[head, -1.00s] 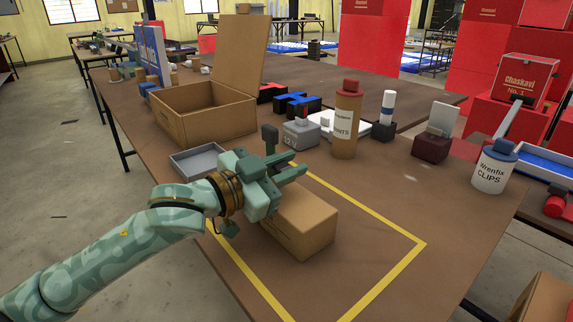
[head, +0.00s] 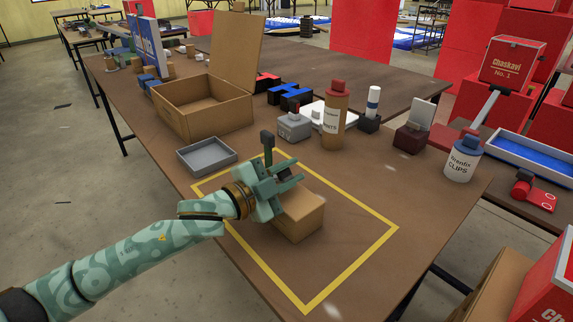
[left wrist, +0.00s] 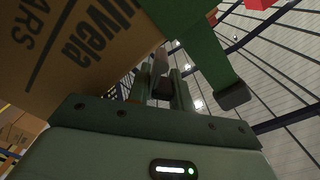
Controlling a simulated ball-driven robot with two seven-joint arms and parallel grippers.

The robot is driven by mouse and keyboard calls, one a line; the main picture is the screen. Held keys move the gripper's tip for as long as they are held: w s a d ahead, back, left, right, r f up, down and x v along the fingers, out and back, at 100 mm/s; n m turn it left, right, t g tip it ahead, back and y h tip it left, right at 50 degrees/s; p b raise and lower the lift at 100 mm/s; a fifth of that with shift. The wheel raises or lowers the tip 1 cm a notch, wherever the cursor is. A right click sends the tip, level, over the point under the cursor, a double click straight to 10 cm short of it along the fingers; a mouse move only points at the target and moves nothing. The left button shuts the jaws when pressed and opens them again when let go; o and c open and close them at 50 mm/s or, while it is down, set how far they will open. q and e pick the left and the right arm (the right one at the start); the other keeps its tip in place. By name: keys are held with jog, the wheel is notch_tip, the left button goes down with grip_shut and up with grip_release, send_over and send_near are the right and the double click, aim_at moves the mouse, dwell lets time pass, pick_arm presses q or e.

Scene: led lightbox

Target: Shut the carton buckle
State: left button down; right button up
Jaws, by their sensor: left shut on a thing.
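The small brown carton (head: 300,220) sits inside the yellow outline on the brown table. My left gripper (head: 277,182) is at the carton's upper left edge, with one dark-tipped finger sticking up. In the left wrist view the carton (left wrist: 75,45), with dark printing, fills the upper left. My left gripper (left wrist: 160,85) is shut there on a small grey part beside the carton, apparently the buckle (left wrist: 160,62). The gripper hides most of the buckle, so its exact position cannot be told. My right gripper is not in view.
A grey tray (head: 207,156) and an open brown box (head: 203,105) stand behind to the left. A brown bottle (head: 334,120), a grey block (head: 294,127) and a white canister (head: 462,158) stand along the back. The outlined area (head: 397,228) right of the carton is clear.

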pick_arm(q)
jog(key=shift+m, duration=0.3)
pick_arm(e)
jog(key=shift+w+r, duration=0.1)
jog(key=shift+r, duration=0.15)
pick_arm(q)
jog(key=c, duration=1.3)
grip_release()
jog(key=shift+p+v, duration=2.2)
jog(key=shift+v, duration=6)
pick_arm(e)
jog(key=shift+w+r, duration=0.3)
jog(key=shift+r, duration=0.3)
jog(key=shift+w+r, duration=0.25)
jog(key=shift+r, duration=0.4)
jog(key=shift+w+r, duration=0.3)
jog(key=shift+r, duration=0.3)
pick_arm(q)
jog(key=shift+r, duration=0.1)
